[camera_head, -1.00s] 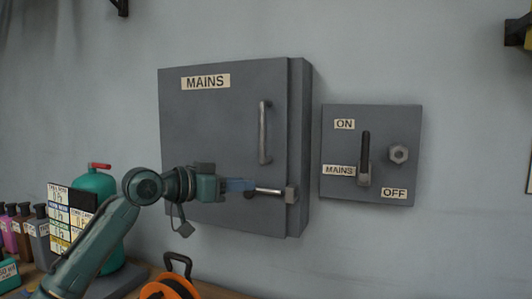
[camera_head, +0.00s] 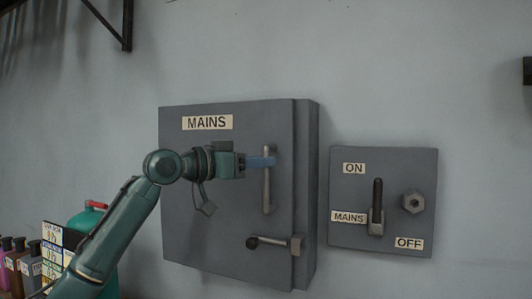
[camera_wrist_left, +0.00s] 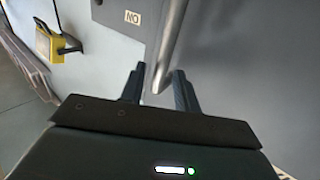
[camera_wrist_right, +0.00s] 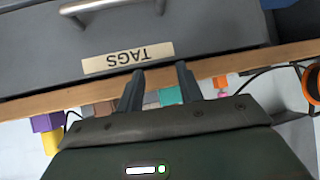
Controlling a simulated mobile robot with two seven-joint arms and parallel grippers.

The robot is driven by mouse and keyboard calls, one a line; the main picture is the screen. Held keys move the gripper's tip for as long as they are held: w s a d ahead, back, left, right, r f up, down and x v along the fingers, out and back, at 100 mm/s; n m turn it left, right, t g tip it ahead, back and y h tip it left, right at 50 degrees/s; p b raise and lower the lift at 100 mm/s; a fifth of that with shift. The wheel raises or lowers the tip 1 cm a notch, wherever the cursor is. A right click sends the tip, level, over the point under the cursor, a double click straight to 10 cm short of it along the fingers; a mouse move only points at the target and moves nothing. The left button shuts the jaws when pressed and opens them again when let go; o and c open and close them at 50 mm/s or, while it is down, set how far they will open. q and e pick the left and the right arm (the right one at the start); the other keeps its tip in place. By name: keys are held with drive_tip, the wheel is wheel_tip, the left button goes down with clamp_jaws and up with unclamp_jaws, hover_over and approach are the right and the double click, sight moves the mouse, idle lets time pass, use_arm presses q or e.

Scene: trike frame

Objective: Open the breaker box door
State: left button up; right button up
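The grey breaker box (camera_head: 215,240), labelled MAINS, hangs on the wall with its door flat and closed. A vertical bar handle (camera_head: 267,190) stands on the door's right side. Below it, a latch lever (camera_head: 270,242) with a black knob lies horizontal, pointing left from its pivot. My left gripper (camera_head: 262,161) is at the upper part of the bar handle. In the left wrist view the bar handle (camera_wrist_left: 169,50) reaches between the two spread fingers (camera_wrist_left: 160,78), with gaps visible. My right gripper (camera_wrist_right: 160,80) is open and empty, in the right wrist view only.
A smaller switch box (camera_head: 350,225) with a black lever and ON and OFF labels is on the wall to the right. A teal tank (camera_head: 82,225) and bottles stand at lower left.

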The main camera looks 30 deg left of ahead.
use_arm(q)
drive_tip(key=shift+x, duration=1.2)
drive_tip(key=shift+c, duration=0.4)
clamp_jaws()
